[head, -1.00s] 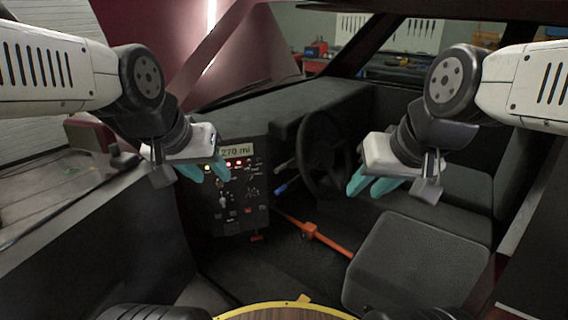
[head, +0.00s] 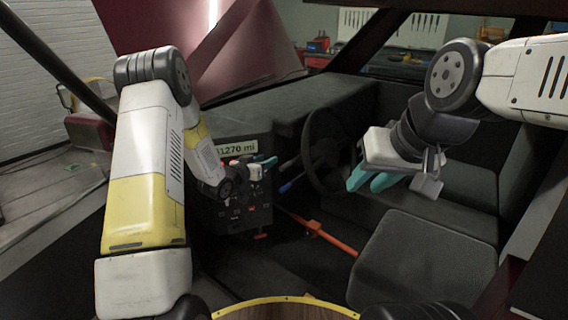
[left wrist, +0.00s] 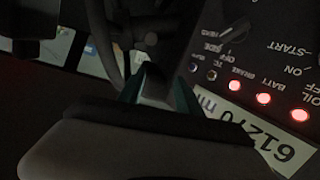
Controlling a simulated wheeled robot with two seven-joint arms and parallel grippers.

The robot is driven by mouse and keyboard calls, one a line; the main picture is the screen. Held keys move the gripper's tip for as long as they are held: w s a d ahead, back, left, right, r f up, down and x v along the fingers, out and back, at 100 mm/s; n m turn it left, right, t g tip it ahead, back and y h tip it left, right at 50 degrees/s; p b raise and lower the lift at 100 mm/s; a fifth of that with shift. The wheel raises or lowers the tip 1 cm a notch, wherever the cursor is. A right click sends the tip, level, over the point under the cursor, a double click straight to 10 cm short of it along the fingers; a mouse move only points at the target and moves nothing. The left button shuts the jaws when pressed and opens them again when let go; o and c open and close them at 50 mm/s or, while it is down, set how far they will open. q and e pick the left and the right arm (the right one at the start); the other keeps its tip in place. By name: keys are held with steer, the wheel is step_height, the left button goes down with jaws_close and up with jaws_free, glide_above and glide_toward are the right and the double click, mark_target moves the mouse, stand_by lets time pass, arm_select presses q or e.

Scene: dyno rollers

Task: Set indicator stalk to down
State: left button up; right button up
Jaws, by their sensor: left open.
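The steering column's left side shows a stalk with a blue tip (head: 287,187) in the head view, pointing left and down from beside the steering wheel (head: 325,150). Another thin stalk (head: 291,163) shows just above it; I cannot tell which is the indicator. My left gripper (head: 268,163) is open, in front of the dashboard panel, just left of the stalks and apart from the blue tip. Its teal fingers (left wrist: 157,88) show empty in the left wrist view. My right gripper (head: 370,182) is open and empty, in front of the wheel's right side.
The switch panel (head: 240,213) with its mileage display (head: 237,148) lies beside my left gripper. Its lit red buttons (left wrist: 265,98) show in the left wrist view. A dark seat (head: 425,260) fills the lower right.

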mark_target(281, 170)
arm_select(q)
steer(key=f+h, duration=0.1)
steer(key=f, duration=0.1)
steer(key=d+f, duration=0.1)
steer(key=s+d+f+h, duration=0.1)
steer(key=f, duration=0.1)
steer(key=shift+s+d+f+t+h, duration=0.1)
steer(key=shift+d+f+t+h, duration=0.05)
steer(key=shift+f+t+h, duration=0.2)
steer(key=x, duration=0.7)
steer(key=shift+w+d, duration=0.2)
steer(key=shift+w, duration=0.05)
steer(key=shift+c, duration=0.4)
jaws_close()
steer(key=shift+f, duration=0.1)
